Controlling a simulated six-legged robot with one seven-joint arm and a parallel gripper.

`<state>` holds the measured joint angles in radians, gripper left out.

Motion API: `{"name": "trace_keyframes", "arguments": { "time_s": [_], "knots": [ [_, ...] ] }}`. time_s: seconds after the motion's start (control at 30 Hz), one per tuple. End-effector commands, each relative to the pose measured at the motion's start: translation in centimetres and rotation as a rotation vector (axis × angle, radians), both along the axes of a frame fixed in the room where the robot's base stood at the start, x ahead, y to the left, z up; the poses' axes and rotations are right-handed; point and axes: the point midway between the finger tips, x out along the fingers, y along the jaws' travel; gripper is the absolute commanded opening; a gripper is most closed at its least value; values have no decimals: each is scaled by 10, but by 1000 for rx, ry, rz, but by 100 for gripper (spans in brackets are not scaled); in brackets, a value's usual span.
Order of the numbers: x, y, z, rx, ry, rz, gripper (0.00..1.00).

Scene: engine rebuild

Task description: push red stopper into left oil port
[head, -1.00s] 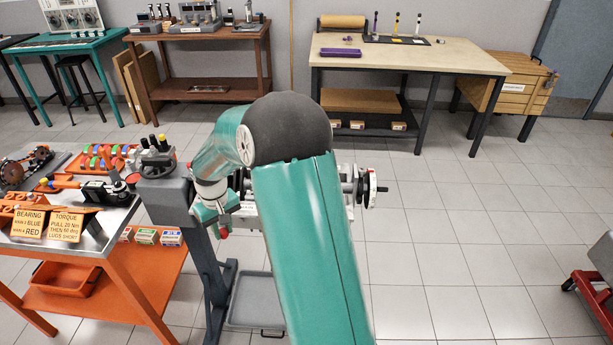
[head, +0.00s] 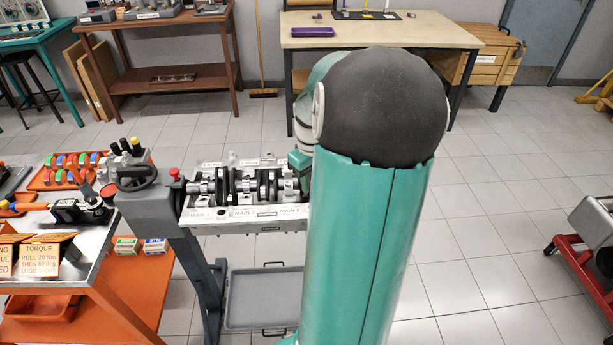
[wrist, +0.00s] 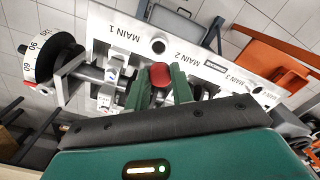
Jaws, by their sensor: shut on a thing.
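In the wrist view my gripper (wrist: 160,82) is shut on the red stopper (wrist: 160,74), whose rounded red end shows between the green fingers. The engine block's white edge (wrist: 184,58) lies beyond it, with one dark round port (wrist: 159,45) between the MAIN 1 and MAIN 2 labels, just past the stopper. A second dark port (wrist: 257,90) is near MAIN 3, further right. The stopper appears apart from both. In the head view the block (head: 252,225) shows a dark port (head: 222,212) at its left, uncovered. My arm hides the gripper and stopper there.
The crankshaft (head: 245,185) lies along the block, beside my fingers. A degree wheel (wrist: 48,58) is at the left in the wrist view. The stand's red knob (head: 174,172) is left of the block.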

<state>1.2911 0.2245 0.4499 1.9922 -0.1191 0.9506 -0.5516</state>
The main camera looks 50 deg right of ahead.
Motion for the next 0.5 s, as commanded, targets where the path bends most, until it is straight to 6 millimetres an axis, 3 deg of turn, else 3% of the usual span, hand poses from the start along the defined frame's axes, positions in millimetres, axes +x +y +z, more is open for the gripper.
{"name": "trace_keyframes", "arguments": {
  "time_s": [0.5],
  "knots": [
    [-2, 0, -44, 2, 1, -1, 0]
  ]
}}
